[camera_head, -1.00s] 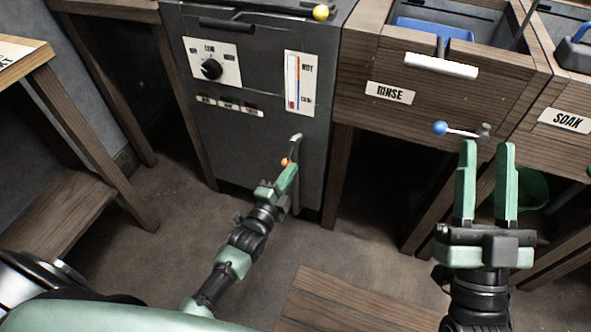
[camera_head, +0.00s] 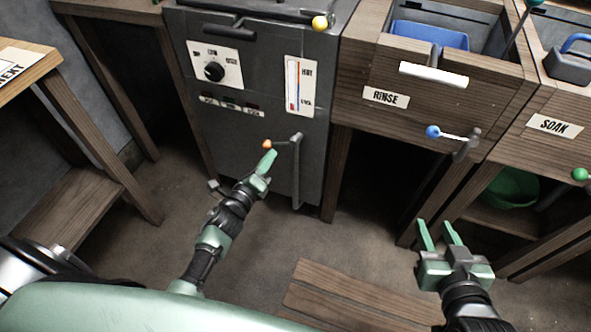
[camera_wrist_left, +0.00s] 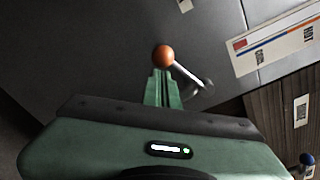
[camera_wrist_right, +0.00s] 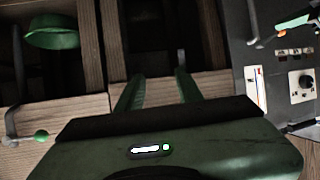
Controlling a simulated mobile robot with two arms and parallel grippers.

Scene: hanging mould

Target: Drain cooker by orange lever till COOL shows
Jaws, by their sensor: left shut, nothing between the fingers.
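The cooker is a dark grey cabinet (camera_head: 255,135) with a dial and a HOT gauge (camera_head: 300,86) on its front. The gauge has a thin coloured strip, too small to read surely. The orange lever ball (camera_head: 267,145) points left from its pivot beside a vertical pipe. My left gripper (camera_head: 269,158) is shut and empty, its tips just below the ball, touching or nearly so. The left wrist view shows the ball (camera_wrist_left: 163,56) right at the tips, with its rod running to the right. My right gripper (camera_head: 438,232) is open and empty, low in front of the rinse sink.
A RINSE sink (camera_head: 350,85) with a blue-ball lever (camera_head: 433,131) stands right of the cooker. A SOAK unit (camera_head: 540,150) and a green bowl (camera_head: 512,187) are further right. A wooden platform (camera_head: 350,298) lies on the floor.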

